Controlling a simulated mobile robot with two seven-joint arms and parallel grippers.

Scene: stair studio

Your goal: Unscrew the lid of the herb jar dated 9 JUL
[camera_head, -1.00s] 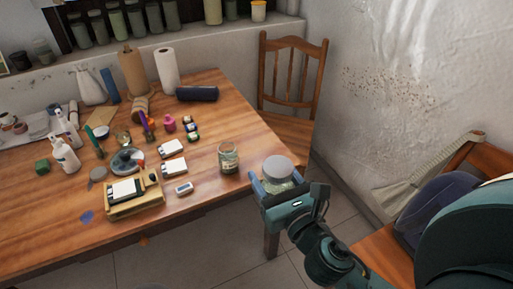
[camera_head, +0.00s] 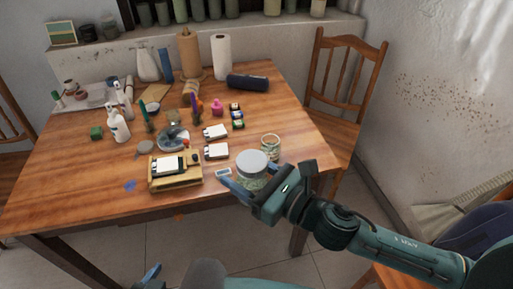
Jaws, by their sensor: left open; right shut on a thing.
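A glass jar with a wide grey lid (camera_head: 252,162) is held in my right gripper (camera_head: 250,183). Its blue fingers are shut around the jar's body below the lid. The jar is upright near the table's front right edge, and the lid is on it. Any date on it is too small to read. A second glass jar (camera_head: 271,149) stands on the table just behind and to the right; I see no grey lid on it. My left gripper (camera_head: 151,276) shows only in part at the bottom edge, open and below the table front, apart from the jar.
The wooden table (camera_head: 80,205) holds a yellow tray (camera_head: 175,184), white boxes (camera_head: 216,151), a small digital device (camera_head: 223,173), bottles (camera_head: 118,126) and paper rolls (camera_head: 221,57). A chair (camera_head: 340,90) stands at the right. The table's front left is mostly bare.

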